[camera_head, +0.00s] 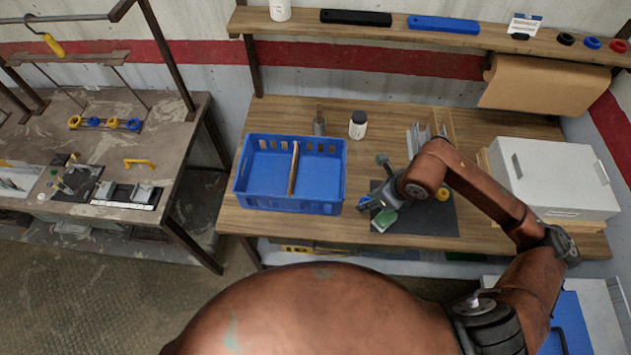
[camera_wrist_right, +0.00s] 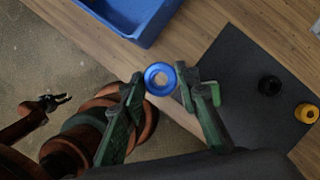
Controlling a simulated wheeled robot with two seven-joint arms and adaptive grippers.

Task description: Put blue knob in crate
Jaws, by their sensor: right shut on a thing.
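The blue knob (camera_wrist_right: 160,78) is a ring-shaped piece held between the green fingertips of my right gripper (camera_wrist_right: 160,92). In the head view my right gripper (camera_head: 374,211) is above the front left of the dark mat, to the right of the crate; the knob is hard to make out there. The blue crate (camera_head: 285,206) stands on the wooden table, split into two compartments by a wooden divider (camera_head: 294,168). Its corner also shows at the top of the right wrist view (camera_wrist_right: 148,38). My left gripper (camera_wrist_right: 61,99) shows small at the left of that view, fingers apart and empty.
A black knob (camera_wrist_right: 269,86) and a yellow knob (camera_wrist_right: 307,113) lie on the dark mat (camera_head: 438,220). A white bottle (camera_head: 358,125) stands behind, right of the crate. A white box (camera_head: 555,178) is at the right. Both crate compartments look empty.

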